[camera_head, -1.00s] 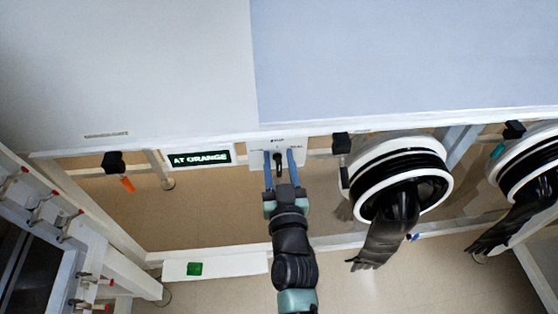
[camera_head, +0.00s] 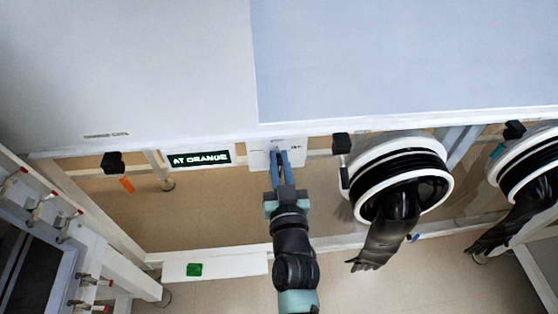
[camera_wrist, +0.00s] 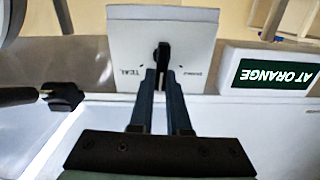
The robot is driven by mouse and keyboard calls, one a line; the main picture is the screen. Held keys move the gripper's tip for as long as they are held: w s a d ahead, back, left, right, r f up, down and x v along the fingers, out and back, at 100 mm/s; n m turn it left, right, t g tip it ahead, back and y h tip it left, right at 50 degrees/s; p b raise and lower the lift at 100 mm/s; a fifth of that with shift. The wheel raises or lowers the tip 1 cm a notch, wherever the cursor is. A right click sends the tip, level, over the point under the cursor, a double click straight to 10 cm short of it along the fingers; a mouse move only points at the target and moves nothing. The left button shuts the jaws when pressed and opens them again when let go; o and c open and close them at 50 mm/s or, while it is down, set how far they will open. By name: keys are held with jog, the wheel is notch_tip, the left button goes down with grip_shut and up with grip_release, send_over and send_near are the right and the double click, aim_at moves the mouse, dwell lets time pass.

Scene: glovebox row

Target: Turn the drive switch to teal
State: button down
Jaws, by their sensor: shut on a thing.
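The drive switch is a white plate (camera_head: 258,156) with a black handle (camera_wrist: 163,55) at its middle. In the wrist view, which is upside down, the word TEAL stands at the plate's lower left and another label, hard to read, at its lower right. The handle lies straight along my fingers, pointing to neither label. My gripper (camera_head: 279,157) is shut on the handle; its two blue-grey fingers (camera_wrist: 162,85) press on both sides of it. The display (camera_head: 199,158) left of the plate reads AT ORANGE; it also shows in the wrist view (camera_wrist: 272,75).
A black glove port (camera_head: 402,180) with a hanging glove is to the right of my arm. Black knobs (camera_head: 341,143) sit along the panel edge. An orange tag (camera_head: 127,184) hangs at the left. A green button (camera_head: 194,269) is on a white bar below.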

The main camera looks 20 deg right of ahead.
jog(key=shift+s+d+f+m+b, duration=0.1)
jog(key=shift+d+m+b, duration=0.2)
jog(key=shift+m, duration=0.9)
jog(key=shift+s+d+f+m+b, duration=0.15)
jog(key=shift+m+b, duration=0.1)
jog(key=shift+m, duration=0.95)
jog(key=shift+w, duration=0.1)
jog(key=c, duration=0.9)
grip_release()
jog(key=shift+r, duration=0.1)
jog(key=v, duration=1.3)
